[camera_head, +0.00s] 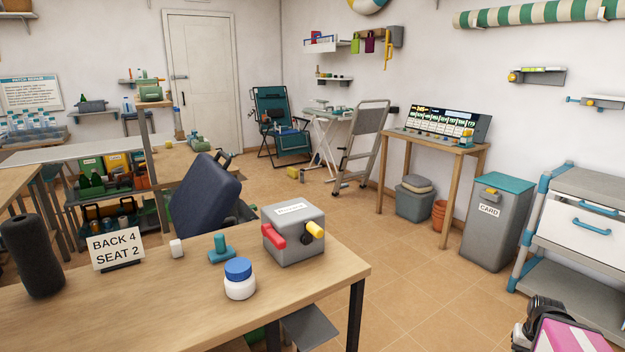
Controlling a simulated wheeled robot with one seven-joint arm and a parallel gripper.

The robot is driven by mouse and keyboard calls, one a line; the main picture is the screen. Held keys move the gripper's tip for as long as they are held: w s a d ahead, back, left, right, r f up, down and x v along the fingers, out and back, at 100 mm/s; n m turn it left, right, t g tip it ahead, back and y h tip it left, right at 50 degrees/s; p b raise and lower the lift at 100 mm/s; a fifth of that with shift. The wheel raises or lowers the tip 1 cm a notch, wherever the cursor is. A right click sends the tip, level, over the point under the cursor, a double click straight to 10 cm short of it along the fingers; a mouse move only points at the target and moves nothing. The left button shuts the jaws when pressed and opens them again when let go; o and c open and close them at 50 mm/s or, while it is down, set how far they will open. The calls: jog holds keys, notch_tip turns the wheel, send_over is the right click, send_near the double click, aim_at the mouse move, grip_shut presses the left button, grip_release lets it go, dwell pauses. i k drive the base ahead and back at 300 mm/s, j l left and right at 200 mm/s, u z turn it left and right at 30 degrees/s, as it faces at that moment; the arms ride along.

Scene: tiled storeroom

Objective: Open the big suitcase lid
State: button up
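A dark blue, suitcase-like body (203,197) with rounded corners stands tilted behind the wooden table in the foreground. A dark handle shows at its top right. The table edge hides its lower part, and I cannot tell whether its lid is open or shut.
The wooden table (190,307) holds a grey box (294,246), a white jar (239,287), a sign (116,248) and a dark cylinder (30,256). A grey bin (497,228) and a shelf cart (580,260) stand right. Tiled floor between is mostly clear.

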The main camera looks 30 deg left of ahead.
aim_at(208, 191)
jog(key=i+l+u, duration=0.1)
jog(key=u, duration=0.3)
jog(key=i+l+u, duration=0.2)
jog(key=u, duration=0.2)
jog(key=i+l+u, duration=0.4)
jog(key=l+u, duration=0.15)
jog(key=u, duration=0.3)
jog(key=i+l+u, duration=0.15)
jog(key=l+u, duration=0.25)
jog(key=i+l+u, duration=0.15)
jog(key=l+u, duration=0.95)
jog(key=l, duration=0.2)
